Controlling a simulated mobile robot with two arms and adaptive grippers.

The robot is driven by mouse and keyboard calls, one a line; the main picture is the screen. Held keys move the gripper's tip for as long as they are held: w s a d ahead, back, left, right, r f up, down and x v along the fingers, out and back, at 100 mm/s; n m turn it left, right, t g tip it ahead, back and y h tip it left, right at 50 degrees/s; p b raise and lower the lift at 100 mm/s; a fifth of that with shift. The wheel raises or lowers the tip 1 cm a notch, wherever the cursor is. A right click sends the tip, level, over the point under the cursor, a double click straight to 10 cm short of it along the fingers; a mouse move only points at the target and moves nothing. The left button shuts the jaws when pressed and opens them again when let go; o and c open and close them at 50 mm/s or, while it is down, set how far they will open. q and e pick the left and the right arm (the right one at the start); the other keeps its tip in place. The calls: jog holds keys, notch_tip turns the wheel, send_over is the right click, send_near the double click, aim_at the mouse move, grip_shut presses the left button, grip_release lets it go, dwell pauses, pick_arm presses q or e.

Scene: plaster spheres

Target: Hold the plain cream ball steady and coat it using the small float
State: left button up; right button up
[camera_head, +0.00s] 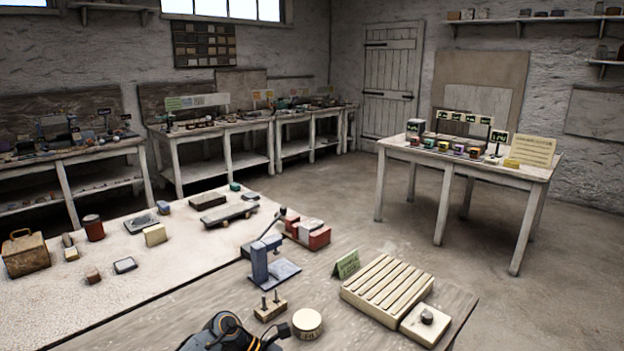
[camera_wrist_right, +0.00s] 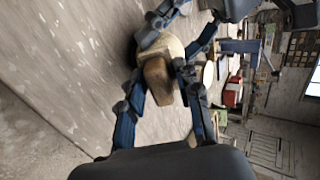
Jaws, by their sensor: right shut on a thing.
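The cream ball (camera_wrist_right: 174,46) shows in the right wrist view, partly covered by the brown wooden float (camera_wrist_right: 158,80) in front of it. My right gripper (camera_wrist_right: 160,88) has its blue fingers on both sides of the float and is shut on it. The float is against or just in front of the ball; I cannot tell if they touch. My left gripper (camera_wrist_right: 178,35) comes from the top, with its fingers closed around the ball's sides. In the head view only a dark part of my arm shows at the bottom edge; ball and float are hidden there.
A round cream tub (camera_head: 307,323), a wooden block with two pins (camera_head: 270,308) and a blue stand (camera_head: 264,265) are close by on the table. A slatted cream rack (camera_head: 387,284), a green sign (camera_head: 346,264) and a square block (camera_head: 426,324) stand to the right.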

jog(key=shift+w+d, duration=0.5)
jog(key=shift+w, duration=0.05)
jog(key=shift+s, duration=0.1)
jog(key=shift+s+a+r, duration=0.1)
jog(key=shift+s+r, duration=0.1)
jog(key=shift+s, duration=0.25)
jog(key=shift+s+a+r, duration=0.1)
jog(key=shift+s+r, duration=0.05)
jog(key=shift+s, duration=0.3)
jog(key=shift+v, duration=1.25)
pick_arm(q)
jog(key=o, duration=1.2)
jog(key=shift+c, duration=0.2)
jog(key=shift+o, duration=0.8)
